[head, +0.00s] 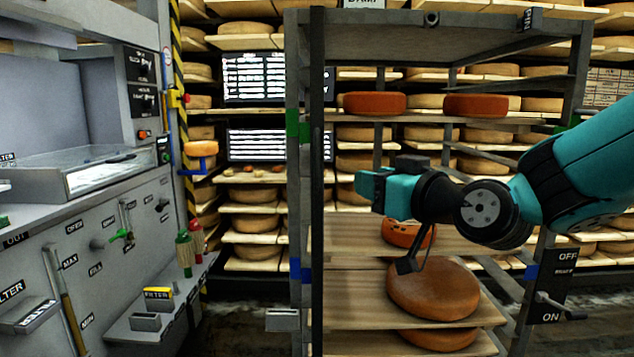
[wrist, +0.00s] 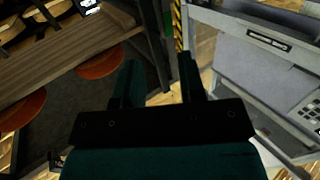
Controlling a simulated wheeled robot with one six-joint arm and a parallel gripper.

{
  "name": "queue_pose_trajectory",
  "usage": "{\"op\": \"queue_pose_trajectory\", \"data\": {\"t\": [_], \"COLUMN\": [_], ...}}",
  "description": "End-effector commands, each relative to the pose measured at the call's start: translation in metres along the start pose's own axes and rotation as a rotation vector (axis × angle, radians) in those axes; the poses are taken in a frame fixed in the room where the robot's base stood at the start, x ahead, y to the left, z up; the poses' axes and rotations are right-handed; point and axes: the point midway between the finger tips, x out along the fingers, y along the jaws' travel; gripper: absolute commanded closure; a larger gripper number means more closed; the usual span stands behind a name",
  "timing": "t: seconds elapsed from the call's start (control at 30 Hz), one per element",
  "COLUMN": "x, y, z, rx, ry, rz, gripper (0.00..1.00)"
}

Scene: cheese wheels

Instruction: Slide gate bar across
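A tall dark upright bar (head: 317,180) stands at the left front of the cheese rack, close beside the rack's left post (head: 293,70); it looks like the gate bar. My teal gripper (head: 366,186) is in front of the rack, a little right of this bar at mid height, pointing left. In the wrist view the two dark green fingers (wrist: 160,80) are apart with nothing visibly held between them. A dark upright (wrist: 153,40) shows beyond the gap; I cannot tell whether it is the bar or the post. Contact is not visible.
Orange cheese wheels (head: 432,290) lie on the rack's wooden shelves behind my arm. A switch plate (head: 552,290) marked OFF and ON is at the right. A grey machine (head: 80,230) with levers stands at the left. A striped post (head: 177,100) stands behind.

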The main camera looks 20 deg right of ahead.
Motion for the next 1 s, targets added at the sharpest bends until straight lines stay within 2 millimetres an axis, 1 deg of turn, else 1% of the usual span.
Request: {"op": "queue_pose_trajectory", "data": {"t": [0.17,0.5,0.77,0.8,1.0], "x": [0.008,0.030,0.059,0.070,0.110], "y": [0.001,0.003,0.003,0.003,0.002], "z": [-0.007,-0.009,-0.007,-0.010,-0.011], "rx": [-0.002,0.005,0.004,0.001,-0.001], "ry": [0.009,0.003,0.003,0.006,0.008], "rz": [-0.002,0.012,0.010,0.007,0.006], "gripper": [0.63,0.63,0.63,0.63,0.63]}}
